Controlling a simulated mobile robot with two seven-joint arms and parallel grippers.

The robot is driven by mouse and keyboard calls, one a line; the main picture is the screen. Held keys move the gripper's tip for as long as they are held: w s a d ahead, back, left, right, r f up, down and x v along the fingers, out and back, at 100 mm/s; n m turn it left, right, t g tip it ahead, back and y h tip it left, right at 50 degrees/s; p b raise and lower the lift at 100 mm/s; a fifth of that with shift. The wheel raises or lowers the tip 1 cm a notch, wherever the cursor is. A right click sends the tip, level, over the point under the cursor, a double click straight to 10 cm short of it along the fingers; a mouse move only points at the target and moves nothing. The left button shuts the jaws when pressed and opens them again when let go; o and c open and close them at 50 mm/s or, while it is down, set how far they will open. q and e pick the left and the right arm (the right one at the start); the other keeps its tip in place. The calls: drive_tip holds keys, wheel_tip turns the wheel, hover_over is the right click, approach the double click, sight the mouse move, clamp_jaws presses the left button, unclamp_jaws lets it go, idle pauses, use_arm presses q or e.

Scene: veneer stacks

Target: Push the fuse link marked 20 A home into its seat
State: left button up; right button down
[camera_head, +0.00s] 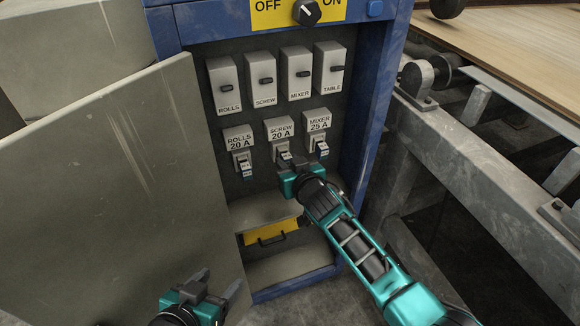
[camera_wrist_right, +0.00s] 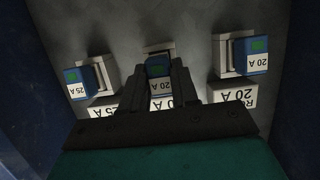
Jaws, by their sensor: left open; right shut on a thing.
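The screw fuse link, a small blue block with a white 20 A label, is at the middle seat (camera_head: 279,146) under the SCREW 20 A plate (camera_head: 281,129). My right gripper (camera_head: 289,164) is shut on this fuse link (camera_wrist_right: 158,70), with a finger on each side. The fingers hide much of it, and I cannot tell how deep it sits. The rolls fuse link (camera_head: 245,170), also marked 20 A in the right wrist view (camera_wrist_right: 257,60), is at the left seat in the head view. My left gripper (camera_head: 218,284) is open and empty, low in front of the cabinet door.
The mixer fuse link (camera_head: 321,149), marked 25 A, is close right of my right gripper. Several lever switches (camera_head: 262,81) sit above. The open grey door (camera_head: 115,170) fills the left. A conveyor frame (camera_head: 450,150) stands right.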

use_arm(q)
drive_tip(key=shift+f+b, duration=0.4)
use_arm(e)
drive_tip(key=shift+w+a, duration=0.2)
drive_tip(key=shift+w, duration=0.4)
drive_tip(key=c, duration=0.8)
unclamp_jaws()
drive_tip(key=shift+s, duration=0.1)
use_arm(q)
drive_tip(key=r+p, duration=0.1)
drive_tip(key=p, duration=0.1)
drive_tip(key=r+p, duration=0.3)
drive_tip(key=p, duration=0.1)
drive_tip(key=shift+s+a+r, duration=0.2)
drive_tip(key=shift+a+r, duration=0.1)
drive_tip(key=shift+r, duration=0.1)
use_arm(e)
drive_tip(key=v, duration=1.2)
drive_tip(key=shift+s+r, duration=0.2)
drive_tip(key=shift+s, duration=0.2)
use_arm(q)
drive_tip(key=shift+d, duration=0.1)
use_arm(e)
drive_tip(key=shift+s+d, duration=0.1)
